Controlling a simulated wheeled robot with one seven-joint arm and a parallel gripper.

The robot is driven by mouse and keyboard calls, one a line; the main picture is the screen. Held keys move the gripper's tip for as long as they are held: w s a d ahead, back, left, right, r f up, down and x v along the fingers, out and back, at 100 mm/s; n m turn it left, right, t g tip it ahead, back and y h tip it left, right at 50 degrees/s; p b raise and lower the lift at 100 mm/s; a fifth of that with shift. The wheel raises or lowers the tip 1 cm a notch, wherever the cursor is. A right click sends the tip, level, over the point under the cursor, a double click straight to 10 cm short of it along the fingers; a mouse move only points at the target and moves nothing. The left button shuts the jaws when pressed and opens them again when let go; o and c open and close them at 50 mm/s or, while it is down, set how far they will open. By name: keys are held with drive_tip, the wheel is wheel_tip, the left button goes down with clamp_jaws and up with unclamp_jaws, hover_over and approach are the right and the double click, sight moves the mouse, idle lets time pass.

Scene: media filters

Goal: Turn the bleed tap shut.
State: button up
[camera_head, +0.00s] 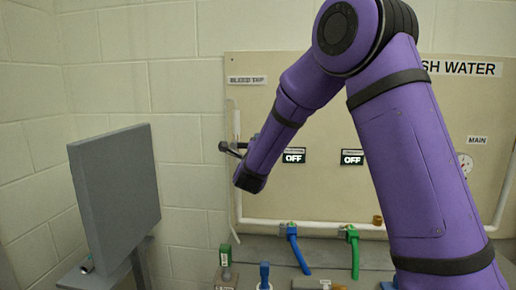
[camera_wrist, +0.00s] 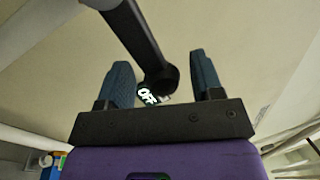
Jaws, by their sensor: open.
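The bleed tap's dark lever (camera_head: 232,149) sticks out from the panel at the left, below the "BLEED TAP" label (camera_head: 247,79). My gripper (camera_wrist: 163,80) is open. In the wrist view its two blue-grey fingers stand apart, one on each side of the lever's rounded end. The lever (camera_wrist: 138,38) runs from the top edge of that view down to between the fingers. I see no clear contact between finger and lever. In the head view my dark wrist end is just right of the lever, and my fingers are mostly hidden.
Two "OFF" displays (camera_head: 293,157) (camera_head: 352,158) are on the panel behind my arm. Blue (camera_head: 298,248) and green (camera_head: 353,252) handles hang below on a white pipe (camera_head: 265,224). A grey screen (camera_head: 115,195) stands at the left. A gauge (camera_head: 465,164) is at the right.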

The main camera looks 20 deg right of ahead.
drive_tip(key=v, duration=1)
drive_tip(key=shift+s+a, duration=0.15)
drive_tip(key=shift+s, duration=0.15)
drive_tip(key=shift+f, duration=0.15)
drive_tip(key=s+r+n+g+y, duration=0.4)
drive_tip(key=s+r+n+y, duration=0.2)
drive_tip(key=s+n+y, duration=0.6)
drive_tip(key=s+d+f+n+g+h, duration=0.1)
drive_tip(key=s+d+n+g, duration=0.1)
drive_tip(key=s+n+g, duration=0.2)
drive_tip(key=s+d+f+n+g+h, duration=0.1)
drive_tip(key=s+n, duration=0.9)
drive_tip(key=s, duration=1)
drive_tip(key=d+f+g, duration=0.1)
drive_tip(key=d+g, duration=0.1)
drive_tip(key=g, duration=0.1)
drive_tip(key=shift+g+h, duration=0.3)
drive_tip(key=shift+w+d, duration=0.1)
drive_tip(key=shift+d, duration=0.05)
